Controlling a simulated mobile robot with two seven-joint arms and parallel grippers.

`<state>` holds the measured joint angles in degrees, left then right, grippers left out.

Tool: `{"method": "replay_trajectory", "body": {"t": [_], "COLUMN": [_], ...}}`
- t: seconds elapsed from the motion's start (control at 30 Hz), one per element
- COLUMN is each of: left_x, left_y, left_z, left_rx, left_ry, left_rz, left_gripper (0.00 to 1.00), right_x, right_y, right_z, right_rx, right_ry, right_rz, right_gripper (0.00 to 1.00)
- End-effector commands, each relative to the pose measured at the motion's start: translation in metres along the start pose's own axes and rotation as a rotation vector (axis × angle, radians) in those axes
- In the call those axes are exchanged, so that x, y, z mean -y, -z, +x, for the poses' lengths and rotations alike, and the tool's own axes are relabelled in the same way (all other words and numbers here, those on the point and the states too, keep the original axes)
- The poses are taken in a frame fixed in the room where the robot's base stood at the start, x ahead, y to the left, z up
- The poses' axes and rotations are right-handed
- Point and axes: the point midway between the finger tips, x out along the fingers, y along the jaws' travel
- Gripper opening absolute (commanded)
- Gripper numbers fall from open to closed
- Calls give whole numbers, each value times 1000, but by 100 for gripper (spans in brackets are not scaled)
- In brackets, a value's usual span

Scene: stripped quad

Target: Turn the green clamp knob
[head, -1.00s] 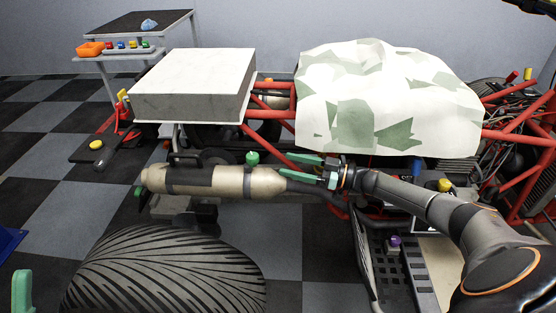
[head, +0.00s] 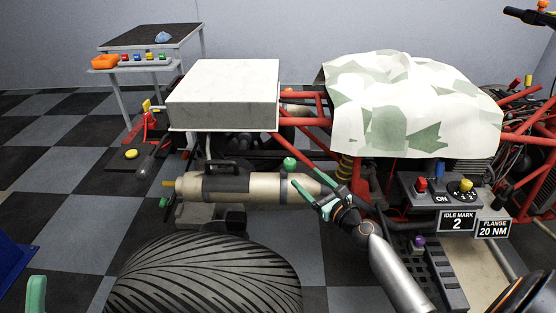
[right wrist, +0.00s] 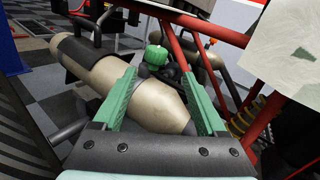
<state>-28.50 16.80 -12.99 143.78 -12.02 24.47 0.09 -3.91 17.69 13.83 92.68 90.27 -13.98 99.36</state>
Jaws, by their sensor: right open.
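The green clamp knob (head: 290,163) sits on top of a clamp band around the beige canister (head: 225,188). It also shows in the right wrist view (right wrist: 157,56), close to and beyond the fingertips. My right gripper (head: 320,187) is open and empty at the right end of the canister, slightly right of and below the knob in the head view. In the right wrist view its green fingers (right wrist: 157,80) are spread over the canister, with the knob framed between the tips; no contact is visible. A green piece of my left gripper (head: 36,295) shows at the lower left edge; its jaws are not clear.
A large tyre (head: 205,275) stands in front of the canister. Red frame tubes (head: 312,130) run behind it, under a white box (head: 224,95) and a camouflage cover (head: 400,110). A control panel (head: 440,195) with red and yellow knobs stands at the right.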

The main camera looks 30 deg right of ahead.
Motion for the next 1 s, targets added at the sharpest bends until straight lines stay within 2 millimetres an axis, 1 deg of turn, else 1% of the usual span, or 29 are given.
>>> {"method": "replay_trajectory", "body": {"t": [0.03, 0.1, 0.17, 0.27, 0.37, 0.6, 0.8, 1.0], "left_x": [0, 0, 0, 0, -1, -4, -9, -12], "left_y": [0, 0, 0, -1, -2, -8, -15, -21], "left_z": [0, 0, 0, -1, -2, -8, -15, -20], "left_rx": [-1, -1, -2, -2, -2, 0, 4, 10], "left_ry": [0, 0, 0, 0, 1, 3, 1, -3], "left_rz": [1, 1, 2, 1, -1, -17, -35, -48], "left_gripper": [50, 50, 50, 50, 50, 50, 50, 50], "right_x": [-1, -1, -2, -2, -3, -3, -4, -5], "right_y": [-2, -5, -6, -7, -7, -7, -7, -9], "right_z": [-4, -8, -8, -1, 12, 56, 89, 109], "right_rx": [10, 22, 27, 30, 31, 30, 29, 29], "right_ry": [-9, -21, -25, -28, -29, -27, -27, -26], "right_rz": [65, 126, 150, 158, 157, 153, 152, 151], "right_gripper": [74, 74, 74, 74, 74, 74, 74, 74]}}
